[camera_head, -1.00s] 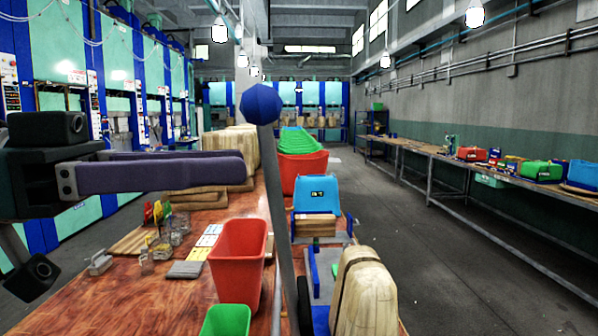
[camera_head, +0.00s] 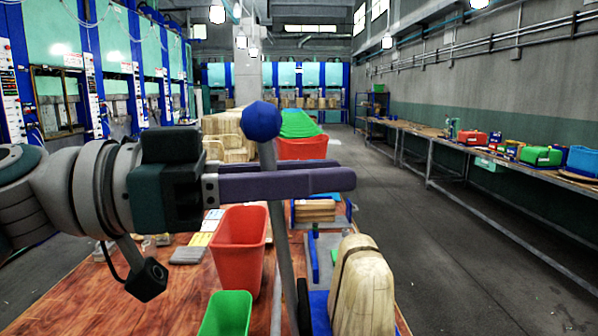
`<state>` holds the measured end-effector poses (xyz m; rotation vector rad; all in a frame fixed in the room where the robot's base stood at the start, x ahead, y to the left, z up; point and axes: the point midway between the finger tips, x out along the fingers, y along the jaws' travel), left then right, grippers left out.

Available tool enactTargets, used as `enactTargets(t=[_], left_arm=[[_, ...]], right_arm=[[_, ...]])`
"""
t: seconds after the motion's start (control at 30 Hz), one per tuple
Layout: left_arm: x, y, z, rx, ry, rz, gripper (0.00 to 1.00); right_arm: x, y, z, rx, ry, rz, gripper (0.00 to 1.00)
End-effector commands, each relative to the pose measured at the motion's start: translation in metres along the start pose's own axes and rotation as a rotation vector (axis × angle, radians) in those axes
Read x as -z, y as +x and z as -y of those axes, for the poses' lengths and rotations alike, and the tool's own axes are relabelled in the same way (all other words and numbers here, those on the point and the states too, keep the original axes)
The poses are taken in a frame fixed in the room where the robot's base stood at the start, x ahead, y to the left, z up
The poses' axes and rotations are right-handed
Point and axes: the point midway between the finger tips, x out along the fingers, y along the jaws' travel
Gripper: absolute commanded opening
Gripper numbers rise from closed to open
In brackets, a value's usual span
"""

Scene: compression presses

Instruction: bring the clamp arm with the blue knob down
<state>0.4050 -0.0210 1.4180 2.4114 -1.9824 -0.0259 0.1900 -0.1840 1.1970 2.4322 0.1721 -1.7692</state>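The clamp arm (camera_head: 283,250) is a grey bar that stands nearly upright, leaning slightly left at the top. Its blue knob (camera_head: 261,121) is at the upper end. My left gripper (camera_head: 335,176) reaches in from the left, just below the knob, with its two purple fingers extending past the bar to the right. The nearer finger covers part of the bar; the farther finger shows behind it, so the bar appears to be between them. The fingers look apart; contact with the bar cannot be told. My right gripper is not in view.
A red bin (camera_head: 238,250) and a green bin (camera_head: 226,315) stand on the wooden table (camera_head: 90,300) left of the bar. A tan wooden block (camera_head: 362,290) stands close on the right. The floor (camera_head: 460,270) farther right is clear.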

Motion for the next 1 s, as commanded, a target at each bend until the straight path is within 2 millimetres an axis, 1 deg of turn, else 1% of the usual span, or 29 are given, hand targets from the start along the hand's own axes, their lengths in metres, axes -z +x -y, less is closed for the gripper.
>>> enactTargets(t=[0.03, 0.17, 0.2, 1.0], left_arm=[[0.0, -0.0002, 0.0, 0.0, 0.0, 0.0, 0.17], [0.0, -0.0002, 0.0, 0.0, 0.0, 0.0, 0.02], [0.0, -0.0002, 0.0, 0.0, 0.0, 0.0, 0.0], [0.0001, -0.0003, 0.0, 0.0, 0.0, 0.0, 0.0]], right_arm=[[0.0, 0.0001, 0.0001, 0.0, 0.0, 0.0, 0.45], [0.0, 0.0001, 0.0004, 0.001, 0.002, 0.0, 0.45], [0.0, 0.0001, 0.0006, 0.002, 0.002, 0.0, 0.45], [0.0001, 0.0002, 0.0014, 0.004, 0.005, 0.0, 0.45]])
